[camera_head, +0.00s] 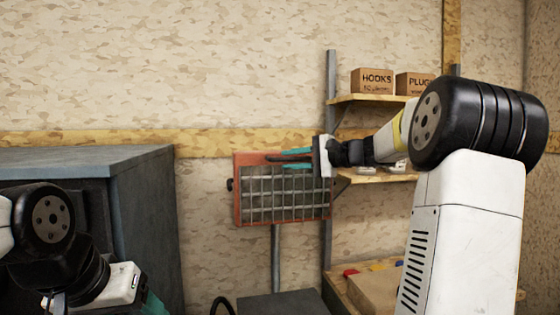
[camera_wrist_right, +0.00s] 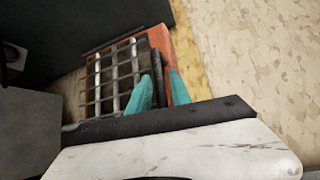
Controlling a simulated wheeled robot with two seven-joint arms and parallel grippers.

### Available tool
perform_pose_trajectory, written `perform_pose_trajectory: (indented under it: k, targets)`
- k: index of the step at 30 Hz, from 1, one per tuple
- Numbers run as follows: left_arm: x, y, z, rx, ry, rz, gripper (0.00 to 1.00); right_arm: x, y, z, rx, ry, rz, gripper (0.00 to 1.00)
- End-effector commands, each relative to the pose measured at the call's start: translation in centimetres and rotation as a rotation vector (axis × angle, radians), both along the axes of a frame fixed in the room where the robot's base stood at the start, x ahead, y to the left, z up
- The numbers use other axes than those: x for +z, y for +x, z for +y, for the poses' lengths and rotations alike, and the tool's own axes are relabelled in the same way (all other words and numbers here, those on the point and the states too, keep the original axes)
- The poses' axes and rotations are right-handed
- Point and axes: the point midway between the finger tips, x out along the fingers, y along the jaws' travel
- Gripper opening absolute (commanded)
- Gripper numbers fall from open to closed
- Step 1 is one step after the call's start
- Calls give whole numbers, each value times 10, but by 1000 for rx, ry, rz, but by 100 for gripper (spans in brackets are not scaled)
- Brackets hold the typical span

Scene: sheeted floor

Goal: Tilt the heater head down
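The heater head (camera_head: 282,207) is an orange-framed panel with a metal grille, on a grey post (camera_head: 275,258) in front of the wall. Its face looks close to upright. My right gripper (camera_head: 290,159) reaches in from the right at its upper edge, teal fingers apart. In the right wrist view the fingers (camera_wrist_right: 160,90) are close to the head's orange side (camera_wrist_right: 187,52), one over the grille side. Whether they touch it is unclear. My left gripper (camera_head: 151,304) is low at the left, its teal fingers mostly cut off by the frame.
A large dark grey cabinet (camera_head: 145,190) stands left of the heater. Shelves (camera_head: 375,99) on a metal upright hold boxes labelled HOOKS (camera_head: 372,82) and PLUGS (camera_head: 414,84). A wooden bench (camera_head: 335,292) with small items is below. A dark knob (camera_head: 230,184) sits on the head's left side.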

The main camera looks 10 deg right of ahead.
Motion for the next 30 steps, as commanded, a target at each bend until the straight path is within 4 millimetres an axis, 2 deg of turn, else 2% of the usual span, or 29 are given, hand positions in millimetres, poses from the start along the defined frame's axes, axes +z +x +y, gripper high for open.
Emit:
perform_pose_trajectory:
  k: [1, 3, 30]
  targets:
    - [0, 0, 0, 0, 0, 0, 66, 0, 0, 0, 0, 0, 0, 13]
    - [0, 0, 0, 0, 0, 0, 66, 0, 0, 0, 0, 0, 0, 0]
    - [0, 0, 0, 0, 0, 0, 66, 0, 0, 0, -1, -1, 1, 0]
